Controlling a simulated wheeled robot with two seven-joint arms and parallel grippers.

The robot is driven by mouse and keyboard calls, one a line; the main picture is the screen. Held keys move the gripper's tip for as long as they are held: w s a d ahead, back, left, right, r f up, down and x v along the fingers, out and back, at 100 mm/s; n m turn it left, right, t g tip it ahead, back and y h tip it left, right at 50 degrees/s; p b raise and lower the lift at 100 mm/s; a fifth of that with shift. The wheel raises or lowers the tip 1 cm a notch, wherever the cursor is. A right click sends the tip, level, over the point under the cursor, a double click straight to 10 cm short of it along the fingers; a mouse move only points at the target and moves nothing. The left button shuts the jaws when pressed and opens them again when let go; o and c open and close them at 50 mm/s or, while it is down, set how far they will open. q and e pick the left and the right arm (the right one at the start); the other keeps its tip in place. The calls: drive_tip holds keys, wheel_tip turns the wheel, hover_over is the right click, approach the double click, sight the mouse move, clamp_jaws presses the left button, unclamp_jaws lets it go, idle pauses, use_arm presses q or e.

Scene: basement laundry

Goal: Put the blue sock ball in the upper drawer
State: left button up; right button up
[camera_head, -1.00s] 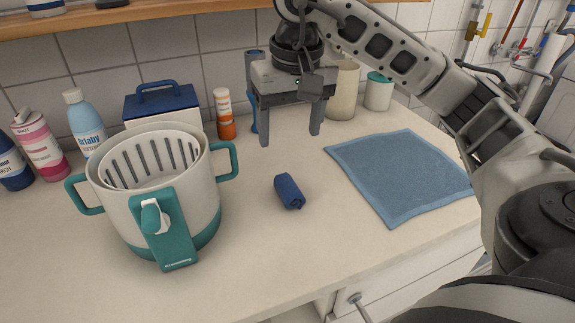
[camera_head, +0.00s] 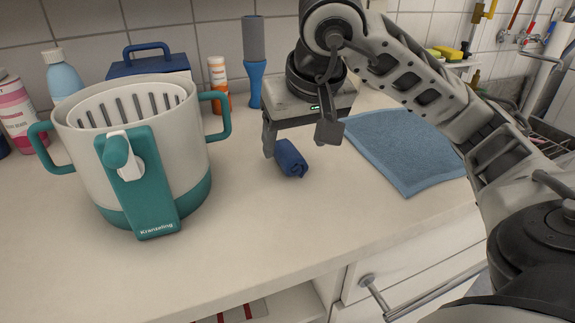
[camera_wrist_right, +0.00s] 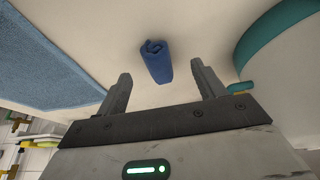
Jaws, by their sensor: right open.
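The blue sock ball (camera_head: 290,158) lies on the white countertop, right of the strainer pot. In the right wrist view the sock ball (camera_wrist_right: 156,61) sits just beyond and between the two fingertips, not visibly touched. My right gripper (camera_head: 298,145) is open and low over the counter, right behind the sock ball; its open fingers also show in the right wrist view (camera_wrist_right: 161,79). My left gripper is not in view.
A white and teal pot (camera_head: 135,150) with a strainer insert stands left of the sock ball. A blue towel (camera_head: 405,150) lies to the right. Bottles, a blue-lidded box (camera_head: 150,62) and an orange-white tube (camera_head: 218,85) line the back. The front counter is clear.

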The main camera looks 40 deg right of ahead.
sight(294, 157)
drive_tip(key=x, duration=0.3)
drive_tip(key=b+x, duration=0.1)
drive_tip(key=x, duration=0.1)
drive_tip(key=shift+s+f, duration=0.2)
drive_tip(key=shift+s, duration=0.05)
drive_tip(key=c, duration=1.1)
drive_tip(key=shift+r, duration=0.1)
drive_tip(key=shift+c, duration=0.2)
